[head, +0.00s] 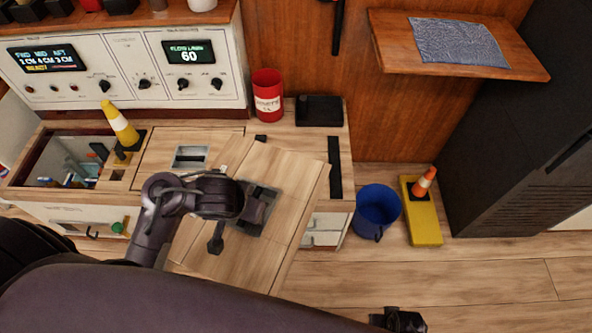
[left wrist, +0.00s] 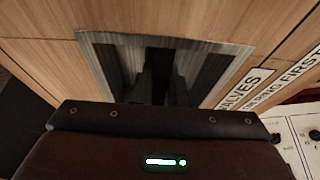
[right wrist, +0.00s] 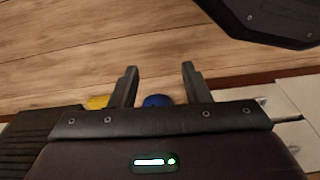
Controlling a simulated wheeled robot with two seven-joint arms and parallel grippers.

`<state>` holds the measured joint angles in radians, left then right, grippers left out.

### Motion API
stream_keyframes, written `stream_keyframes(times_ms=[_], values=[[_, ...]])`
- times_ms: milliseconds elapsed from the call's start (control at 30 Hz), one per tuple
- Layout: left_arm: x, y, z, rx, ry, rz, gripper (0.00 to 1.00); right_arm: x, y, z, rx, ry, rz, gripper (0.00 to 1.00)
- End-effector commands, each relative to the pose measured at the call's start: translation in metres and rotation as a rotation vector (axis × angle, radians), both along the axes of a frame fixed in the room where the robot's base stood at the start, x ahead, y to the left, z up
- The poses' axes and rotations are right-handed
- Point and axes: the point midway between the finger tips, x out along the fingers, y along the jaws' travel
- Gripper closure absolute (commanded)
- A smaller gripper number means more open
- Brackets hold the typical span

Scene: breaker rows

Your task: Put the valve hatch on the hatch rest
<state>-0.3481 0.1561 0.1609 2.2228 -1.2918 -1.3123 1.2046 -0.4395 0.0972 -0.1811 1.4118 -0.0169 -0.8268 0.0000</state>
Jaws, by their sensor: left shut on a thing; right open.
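The valve hatch (head: 265,178) is a wood-grain panel with a grey recessed handle. My left gripper (head: 256,207) is shut on that handle and holds the hatch tilted above the front of the counter. In the left wrist view the fingers (left wrist: 162,75) reach into the recess of the hatch (left wrist: 60,55), beside a label reading "VALVES". A black strip (head: 335,168) on the counter's right end looks like part of the hatch rest; a short black piece (head: 261,139) shows left of it. The hatch may hide more. My right gripper (right wrist: 160,85) is open and empty over the floor.
Another hatch with a grey handle (head: 190,155) lies in the counter. An open bay (head: 20,178) is at left, with a yellow cone (head: 119,124) beside it. A red can (head: 268,95) and black tray (head: 319,111) stand behind. A blue bucket (head: 377,207) is on the floor.

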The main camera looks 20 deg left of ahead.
Motion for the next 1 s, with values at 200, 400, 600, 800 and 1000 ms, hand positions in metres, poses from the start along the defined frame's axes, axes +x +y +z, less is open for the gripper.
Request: stream_keyframes(times_ms=[200,400,600,800,1000], values=[[0.011,0.004,-0.004,0.007,-0.01,-0.076,1.0,0.007,0.002,0.007,0.001,-0.003,0.001,0.57],[0.016,0.003,-0.007,0.007,-0.008,-0.11,1.0,0.009,0.002,0.008,0.002,-0.004,0.001,0.57],[0.038,-0.012,-0.007,0.006,-0.011,-0.263,1.0,0.012,0.003,0.01,0.002,-0.006,0.001,0.57],[0.062,-0.047,-0.003,0.002,-0.011,-0.482,1.0,0.012,0.003,0.011,0.002,-0.006,0.001,0.57],[0.083,-0.089,0.003,0.003,-0.013,-0.741,1.0,0.012,0.003,0.011,0.002,-0.006,0.001,0.57]])
